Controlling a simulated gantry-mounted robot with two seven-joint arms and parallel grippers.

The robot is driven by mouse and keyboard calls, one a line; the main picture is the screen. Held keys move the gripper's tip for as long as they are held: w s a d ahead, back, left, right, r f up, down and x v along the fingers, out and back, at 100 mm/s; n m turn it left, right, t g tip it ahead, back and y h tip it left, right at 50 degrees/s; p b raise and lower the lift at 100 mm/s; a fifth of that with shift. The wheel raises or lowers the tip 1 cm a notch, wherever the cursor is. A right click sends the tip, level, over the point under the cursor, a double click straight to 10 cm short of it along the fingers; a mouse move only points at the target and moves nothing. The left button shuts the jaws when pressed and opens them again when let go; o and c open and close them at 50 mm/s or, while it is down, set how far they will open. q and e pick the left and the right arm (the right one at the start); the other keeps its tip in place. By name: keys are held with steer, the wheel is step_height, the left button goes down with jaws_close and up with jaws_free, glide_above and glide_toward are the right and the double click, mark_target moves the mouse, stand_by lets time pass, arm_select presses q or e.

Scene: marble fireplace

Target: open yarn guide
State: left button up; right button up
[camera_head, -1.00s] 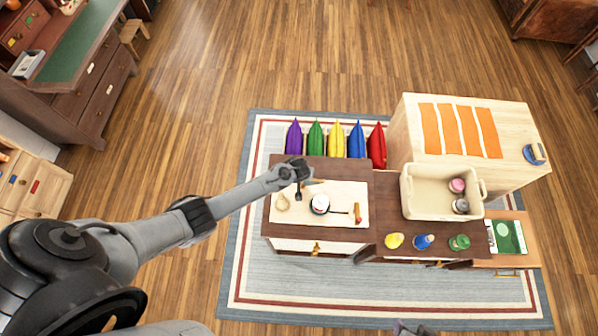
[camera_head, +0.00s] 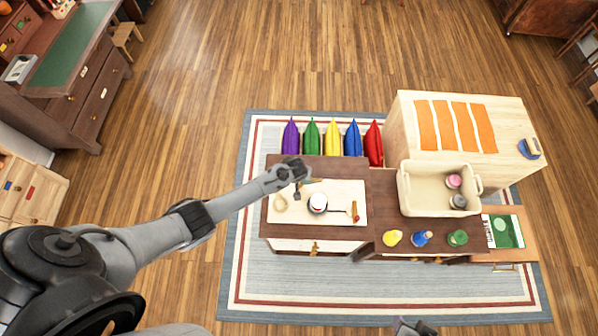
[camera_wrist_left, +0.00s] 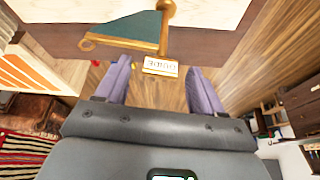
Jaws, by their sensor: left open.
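A brass-coloured piece with a teal triangular panel (camera_wrist_left: 138,28) and a small label reading "GUIDE" (camera_wrist_left: 160,67) shows at the edge of the cabinet in the left wrist view. The label lies between and a little beyond my open, empty left fingers (camera_wrist_left: 160,85). In the head view my left gripper (camera_head: 297,183) points down over the cabinet's far left part, and its fingers are small and dark there. I cannot tell whether it touches anything. A small part of what looks like my right gripper (camera_head: 412,327) shows at the bottom edge.
The cabinet top carries a cream mat (camera_head: 275,213) with a round white-topped pot (camera_head: 318,203) and small tools. To the right are a cream bin (camera_head: 420,204), yellow, blue and green items, and a green booklet (camera_head: 506,232). Coloured cushions (camera_head: 332,138) stand behind.

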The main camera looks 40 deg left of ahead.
arm_select(q)
steer(key=p+v, duration=0.1)
steer(key=v, duration=0.9)
steer(key=shift+r+p, duration=0.35)
steer(key=shift+r, duration=0.05)
steer(key=shift+s, duration=0.1)
